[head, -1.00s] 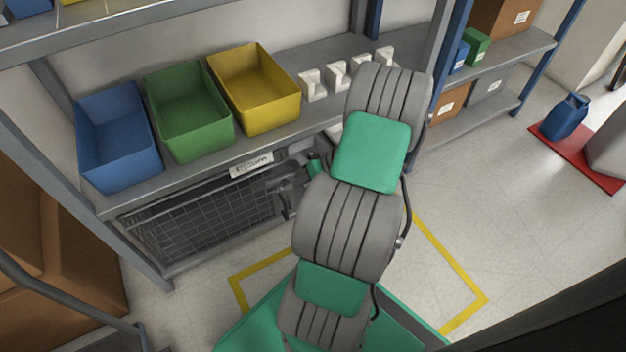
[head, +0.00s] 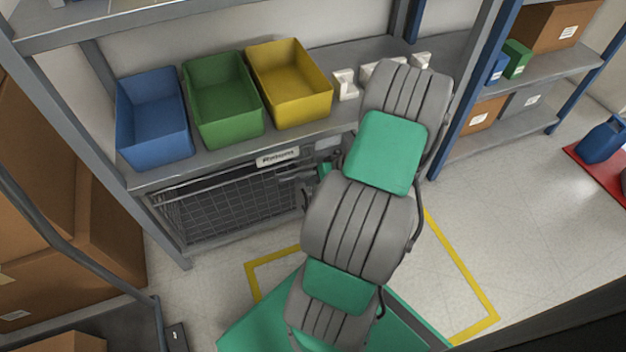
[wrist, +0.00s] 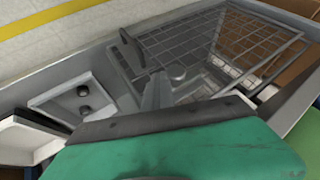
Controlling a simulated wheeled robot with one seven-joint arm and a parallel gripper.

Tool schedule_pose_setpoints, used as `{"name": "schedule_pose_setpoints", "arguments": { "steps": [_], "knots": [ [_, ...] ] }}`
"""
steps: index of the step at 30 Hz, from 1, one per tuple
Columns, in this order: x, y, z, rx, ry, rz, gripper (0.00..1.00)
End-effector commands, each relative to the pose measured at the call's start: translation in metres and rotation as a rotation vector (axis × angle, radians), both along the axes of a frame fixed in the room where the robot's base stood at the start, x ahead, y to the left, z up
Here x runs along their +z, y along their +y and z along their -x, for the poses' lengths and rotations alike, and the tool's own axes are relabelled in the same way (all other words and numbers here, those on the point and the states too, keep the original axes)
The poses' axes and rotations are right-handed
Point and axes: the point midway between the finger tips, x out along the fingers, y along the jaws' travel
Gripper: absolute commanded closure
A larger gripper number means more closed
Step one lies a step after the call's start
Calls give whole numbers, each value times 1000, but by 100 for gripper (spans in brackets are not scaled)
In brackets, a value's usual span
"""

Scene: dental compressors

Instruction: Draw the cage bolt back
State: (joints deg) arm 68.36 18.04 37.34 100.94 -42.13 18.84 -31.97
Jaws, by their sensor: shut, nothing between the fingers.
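The wire cage (head: 225,208) hangs under the shelf with its mesh front toward me. It also shows in the wrist view (wrist: 265,52). A dark, bent handle-like part (wrist: 128,48) stands at the cage's near side in the wrist view. It may be the bolt, but I cannot tell for sure. My gripper (head: 288,172) is at the cage's upper right corner, below the shelf edge, mostly hidden by my arm. In the wrist view my gripper's grey fingers (wrist: 155,92) are together and hold nothing, close to the dark part. I cannot tell whether they touch it.
Blue (head: 153,125), green (head: 223,105) and yellow (head: 290,85) bins stand on the shelf above the cage, with white pieces (head: 346,85) beside them. Cardboard boxes (head: 100,240) stand at left.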

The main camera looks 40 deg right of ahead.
Motion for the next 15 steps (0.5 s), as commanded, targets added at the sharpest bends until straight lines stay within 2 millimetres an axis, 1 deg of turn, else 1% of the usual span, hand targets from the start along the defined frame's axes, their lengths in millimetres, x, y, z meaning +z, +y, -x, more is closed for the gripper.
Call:
{"name": "schedule_pose_setpoints", "arguments": {
  "steps": [1,4,8,9,10,15],
  "knots": [
    [-2,3,0,6,1,-8,100],
    [-5,-5,2,6,0,-7,100],
    [-10,-27,9,8,-1,-2,100],
    [-8,-34,12,9,-1,0,100],
    [8,-36,18,7,-1,0,100],
    [43,-44,41,12,-1,0,100]
  ]
}}
